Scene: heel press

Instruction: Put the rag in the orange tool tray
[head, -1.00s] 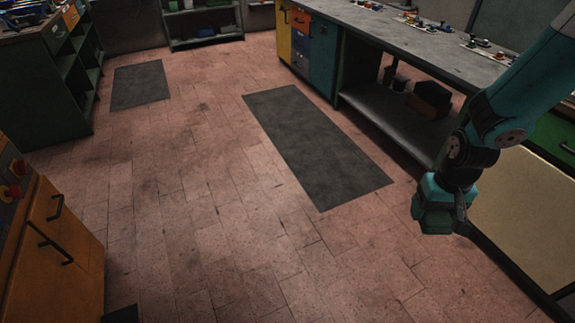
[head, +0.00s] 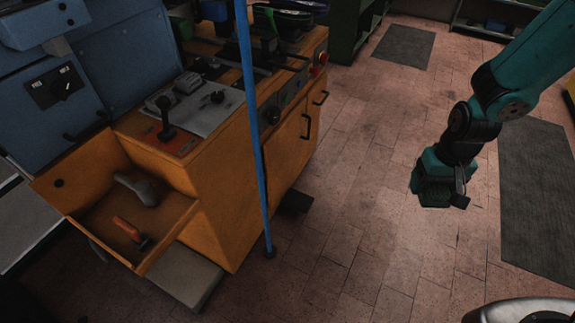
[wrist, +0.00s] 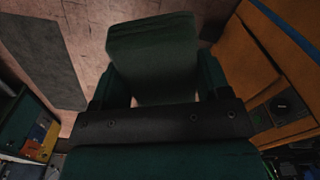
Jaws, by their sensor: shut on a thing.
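The rag (wrist: 152,50) is a dark green, folded-looking piece in the wrist view. My gripper (wrist: 155,85) is shut on it, with a finger on each side, and the rag sticks out past the fingertips. In the head view my gripper (head: 440,188) hangs over the open floor at the right, well apart from the tray. The orange tool tray (head: 85,170) is open-topped and sits at the lower left, at the end of the orange machine. A tool with an orange handle (head: 128,229) and a grey rounded thing (head: 138,188) lie in it.
The orange machine (head: 290,150) with controls on top stands between the tray and the floor. A thin blue upright pole (head: 252,120) stands in front of it. Dark mats (head: 545,190) lie on the floor. The tiled floor (head: 350,200) in the middle is clear.

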